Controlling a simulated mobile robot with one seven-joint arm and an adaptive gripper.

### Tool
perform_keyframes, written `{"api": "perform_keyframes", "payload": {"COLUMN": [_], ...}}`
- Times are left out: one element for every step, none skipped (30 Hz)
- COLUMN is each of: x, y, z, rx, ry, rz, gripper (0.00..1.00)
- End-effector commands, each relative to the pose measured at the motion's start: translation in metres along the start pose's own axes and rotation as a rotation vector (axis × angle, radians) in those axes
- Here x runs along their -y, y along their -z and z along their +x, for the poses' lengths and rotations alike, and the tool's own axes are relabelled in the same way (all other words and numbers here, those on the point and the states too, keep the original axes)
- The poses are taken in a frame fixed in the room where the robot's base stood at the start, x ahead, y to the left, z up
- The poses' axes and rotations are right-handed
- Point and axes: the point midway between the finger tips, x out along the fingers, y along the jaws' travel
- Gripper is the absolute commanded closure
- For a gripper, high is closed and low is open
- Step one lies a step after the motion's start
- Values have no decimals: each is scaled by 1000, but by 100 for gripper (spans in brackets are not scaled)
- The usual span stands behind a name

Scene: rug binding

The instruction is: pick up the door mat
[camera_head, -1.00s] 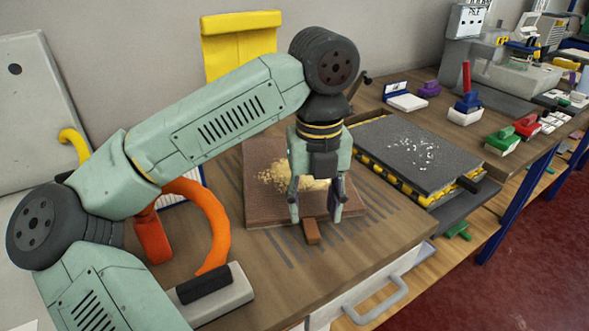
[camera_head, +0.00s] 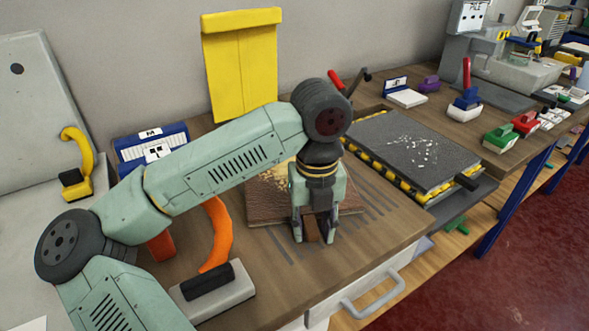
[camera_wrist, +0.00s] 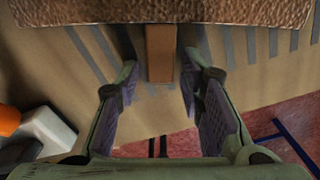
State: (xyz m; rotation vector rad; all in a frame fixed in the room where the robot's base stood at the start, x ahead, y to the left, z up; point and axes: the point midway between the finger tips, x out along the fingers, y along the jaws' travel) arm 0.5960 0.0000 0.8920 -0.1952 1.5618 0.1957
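The door mat (camera_head: 268,208) is a brown slab with a pale yellow pile on top, lying on the wooden bench. My arm and gripper hide part of it in the head view. A small brown tab (camera_head: 312,230) sticks out from its front edge. In the wrist view the mat's edge (camera_wrist: 240,12) spans the top, with the tab (camera_wrist: 160,55) below it. My gripper (camera_head: 314,240) points down at the front edge, fingers on either side of the tab. The wrist view shows my gripper (camera_wrist: 160,85) open, with a gap on each side of the tab.
A dark grey slab with yellow-black edging (camera_head: 405,150) stands right of the mat. An orange curved handle (camera_head: 217,235) and a grey block with black grip (camera_head: 212,290) lie to the left. A yellow panel (camera_head: 240,75) stands behind. The bench's front edge is close to the gripper.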

Motion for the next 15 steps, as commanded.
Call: {"api": "perform_keyframes", "payload": {"x": [0,0,0,0,0,0,0,0,0,0,0,0,0,0,0], "y": [0,0,0,0,0,0,0,0,0,0,0,0,0,0,0], "z": [0,0,0,0,0,0,0,0,0,0,0,0,0,0,0], "rx": [0,0,0,0,0,0,0,0,0,0,0,0,0,0,0], "ry": [0,0,0,0,0,0,0,0,0,0,0,0,0,0,0], "rz": [0,0,0,0,0,0,0,0,0,0,0,0,0,0,0], "gripper": [70,72,75,77,79,82,84,86,88,90,92,95,97,99,100]}}
